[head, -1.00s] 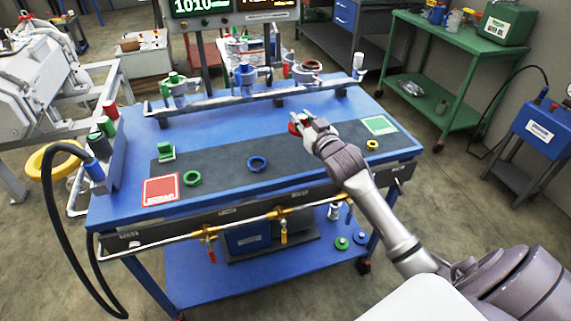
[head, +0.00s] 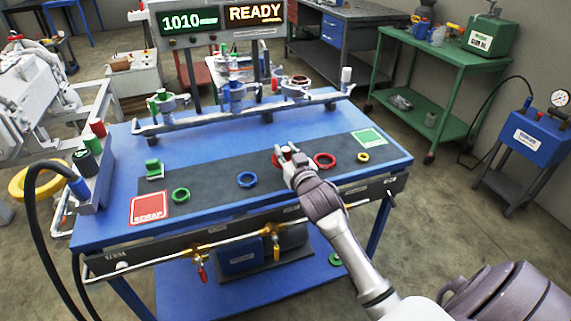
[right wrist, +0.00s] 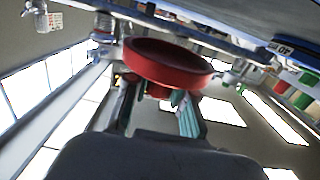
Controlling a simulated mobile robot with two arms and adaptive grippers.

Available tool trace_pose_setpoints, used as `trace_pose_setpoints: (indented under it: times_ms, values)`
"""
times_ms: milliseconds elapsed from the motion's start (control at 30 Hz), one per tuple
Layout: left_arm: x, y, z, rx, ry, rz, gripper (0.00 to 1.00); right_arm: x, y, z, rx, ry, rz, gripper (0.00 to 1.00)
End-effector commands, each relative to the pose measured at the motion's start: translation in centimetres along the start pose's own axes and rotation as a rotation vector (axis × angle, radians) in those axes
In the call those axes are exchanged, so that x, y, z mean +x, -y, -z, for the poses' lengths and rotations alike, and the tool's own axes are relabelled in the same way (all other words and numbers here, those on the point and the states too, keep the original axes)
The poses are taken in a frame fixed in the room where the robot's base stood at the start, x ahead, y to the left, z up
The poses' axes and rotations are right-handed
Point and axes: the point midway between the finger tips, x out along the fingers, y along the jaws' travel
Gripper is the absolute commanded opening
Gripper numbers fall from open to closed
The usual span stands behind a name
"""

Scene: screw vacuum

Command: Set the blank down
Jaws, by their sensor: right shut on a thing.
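My right gripper (head: 284,155) is over the dark mat (head: 215,196) on the blue bench. It is shut on a red blank; only a little red shows between its fingers in the head view. In the right wrist view the blank (right wrist: 166,62) is a round red disc with a smaller stub below its rim, between the two fingers (right wrist: 155,105). Whether it touches the mat cannot be told. A red ring (head: 325,160) lies on the mat just right of the gripper. My left gripper is not in view.
A red scrap square (head: 150,208) is at left, a green square (head: 368,137) at right. A rail with clamps (head: 236,95) runs behind. The display (head: 255,13) reads READY.

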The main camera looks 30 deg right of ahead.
Motion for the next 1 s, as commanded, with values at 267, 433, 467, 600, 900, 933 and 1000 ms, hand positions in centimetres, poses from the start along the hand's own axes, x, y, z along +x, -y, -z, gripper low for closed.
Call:
trace_pose_setpoints:
  times_ms: [267,433,467,600,900,933,1000]
  values:
    - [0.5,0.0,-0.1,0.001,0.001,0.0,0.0,0.1,0.1,-3.6,-0.001,0.002,-0.001,0.0]
    - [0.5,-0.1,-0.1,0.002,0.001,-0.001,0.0,0.1,0.1,-4.0,-0.001,-0.001,0.001,0.0]
    - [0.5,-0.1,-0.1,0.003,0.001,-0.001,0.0,0.1,0.1,-4.0,-0.001,-0.001,0.001,0.0]
    - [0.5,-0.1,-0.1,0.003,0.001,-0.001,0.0,0.1,0.1,-4.1,-0.001,-0.001,0.001,0.0]
    - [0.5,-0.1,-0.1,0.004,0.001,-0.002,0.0,0.1,0.1,-4.2,-0.001,0.001,0.0,0.49]
    - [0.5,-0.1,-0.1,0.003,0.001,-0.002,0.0,0.1,0.1,-4.2,-0.001,0.001,0.0,0.49]
    - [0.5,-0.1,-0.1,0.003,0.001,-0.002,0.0,0.1,0.1,-4.2,-0.001,0.001,0.0,0.49]
